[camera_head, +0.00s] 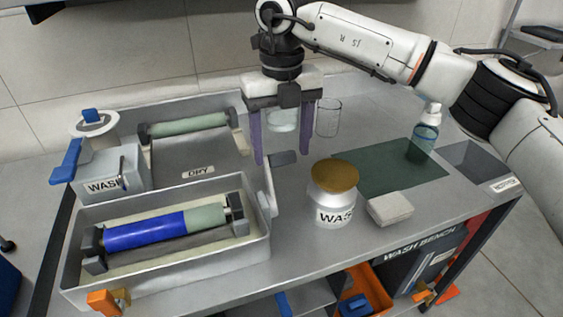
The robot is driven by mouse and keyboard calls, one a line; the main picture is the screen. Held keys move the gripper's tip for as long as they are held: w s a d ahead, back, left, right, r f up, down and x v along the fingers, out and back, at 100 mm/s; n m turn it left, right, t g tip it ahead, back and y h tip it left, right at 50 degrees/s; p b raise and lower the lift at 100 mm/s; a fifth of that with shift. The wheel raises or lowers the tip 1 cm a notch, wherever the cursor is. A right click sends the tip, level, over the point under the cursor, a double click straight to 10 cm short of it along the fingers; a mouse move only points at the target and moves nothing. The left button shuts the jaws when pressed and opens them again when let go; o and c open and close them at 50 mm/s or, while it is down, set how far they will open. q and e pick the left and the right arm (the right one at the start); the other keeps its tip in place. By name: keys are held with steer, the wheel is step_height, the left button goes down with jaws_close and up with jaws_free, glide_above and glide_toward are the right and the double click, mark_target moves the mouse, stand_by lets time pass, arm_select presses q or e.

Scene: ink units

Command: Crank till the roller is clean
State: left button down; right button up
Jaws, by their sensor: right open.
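The roller (150,231) lies in the front tray (180,273). Its left and middle part is covered in blue, and its right end is bare pale green. A light crank arm (266,190) shows at the right end of the trays, with a short dark grey grip (284,158) that seems to belong to it. My right gripper (286,157) points down with its two purple fingers wide apart, one on each side of the grip in the picture. It is open and empty; whether it touches the grip I cannot tell. My left gripper is not in view.
A back tray marked DRY (199,172) holds a pale green roller (188,124). A wash tank (110,172) with a blue lever stands left. A brown-lidded wash jar (334,190), white block (390,208), green mat (385,168), bottle (423,143) and clear beaker (328,118) stand right.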

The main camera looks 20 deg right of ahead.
steer(key=shift+f, duration=0.55)
steer(key=c, duration=1.3)
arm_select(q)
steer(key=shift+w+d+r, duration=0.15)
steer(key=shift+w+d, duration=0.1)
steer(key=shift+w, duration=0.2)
arm_select(e)
steer(key=shift+w, duration=0.1)
